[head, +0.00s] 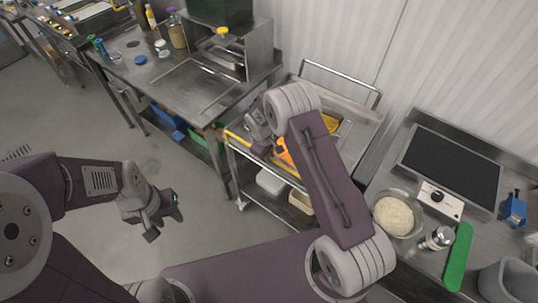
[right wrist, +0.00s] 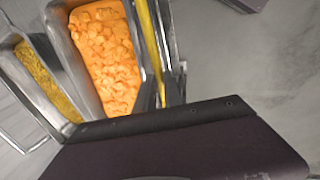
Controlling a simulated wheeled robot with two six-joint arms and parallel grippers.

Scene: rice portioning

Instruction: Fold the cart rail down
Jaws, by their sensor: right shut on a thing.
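The cart (head: 362,133) stands in the middle of the head view, between the left bench and the right counter. Its yellow rail (head: 236,138) runs along the near side, partly hidden by my right arm. In the right wrist view the rail (right wrist: 146,38) runs down between the fingers of my right gripper (right wrist: 160,95), which is shut on it. My right gripper also shows in the head view (head: 256,142), mostly hidden behind its wrist. I cannot tell the rail's exact tilt. My left gripper (head: 165,224) hangs open and empty over the floor, away from the cart.
Pans of orange food (right wrist: 105,50) and yellow food (right wrist: 38,75) sit on the cart. Tubs (head: 270,182) stand on its lower shelf. Floor left of the cart is clear.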

